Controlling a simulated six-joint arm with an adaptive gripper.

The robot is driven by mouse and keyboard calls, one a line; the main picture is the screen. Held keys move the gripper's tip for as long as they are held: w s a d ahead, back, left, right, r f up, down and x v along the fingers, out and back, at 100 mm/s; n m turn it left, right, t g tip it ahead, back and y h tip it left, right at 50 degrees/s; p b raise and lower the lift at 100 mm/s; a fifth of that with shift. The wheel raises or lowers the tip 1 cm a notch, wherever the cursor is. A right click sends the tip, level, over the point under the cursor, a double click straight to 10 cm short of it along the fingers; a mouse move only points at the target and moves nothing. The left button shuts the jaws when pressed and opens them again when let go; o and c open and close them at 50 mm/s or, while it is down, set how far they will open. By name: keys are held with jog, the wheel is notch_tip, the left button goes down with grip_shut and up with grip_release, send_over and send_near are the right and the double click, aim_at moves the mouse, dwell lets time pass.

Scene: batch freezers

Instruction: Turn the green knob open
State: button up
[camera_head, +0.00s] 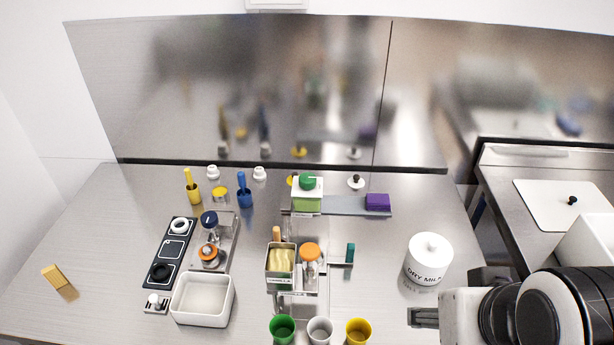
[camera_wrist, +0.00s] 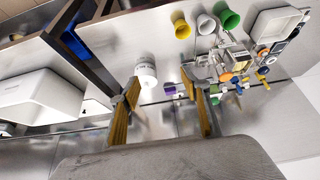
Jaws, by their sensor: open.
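The green knob (camera_head: 307,181) sits on top of a white and light-green box (camera_head: 307,199) at the back middle of the steel counter in the head view. Nothing touches the knob. In the wrist view, the machine parts are small and crowded, and I cannot tell the knob's setting. My gripper (camera_wrist: 162,75) is open and empty, its two yellow-padded fingers wide apart in the wrist view. In the head view, my arm is at the lower right, far from the knob and to its front right.
A white DRY MILK jar (camera_head: 428,262) stands between my gripper and the box. Green (camera_head: 282,329), white (camera_head: 319,330) and yellow (camera_head: 358,331) cups line the front. A purple block (camera_head: 377,202) is right of the box. A teal handle (camera_head: 350,253) sticks up in front.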

jog(key=w+d+f+n, duration=0.1)
jog(key=w+f, duration=0.4)
jog(key=w, duration=0.4)
jog(key=w+d+f+n+t+h, duration=0.15)
jog(key=w+f, duration=0.35)
jog(key=w, duration=0.5)
jog(key=w+d+f+n+g+y, duration=0.15)
jog(key=w+f, duration=0.25)
jog(key=w, duration=0.5)
jog(key=n+t+y, duration=0.4)
jog(key=n+y, duration=0.1)
jog(key=y, duration=0.5)
send_near(307, 181)
jog(key=w, duration=0.1)
jog(key=w+a, duration=0.1)
jog(key=shift+w+a+f, duration=0.25)
jog(key=shift+w+f, duration=0.05)
jog(key=shift+w, duration=0.1)
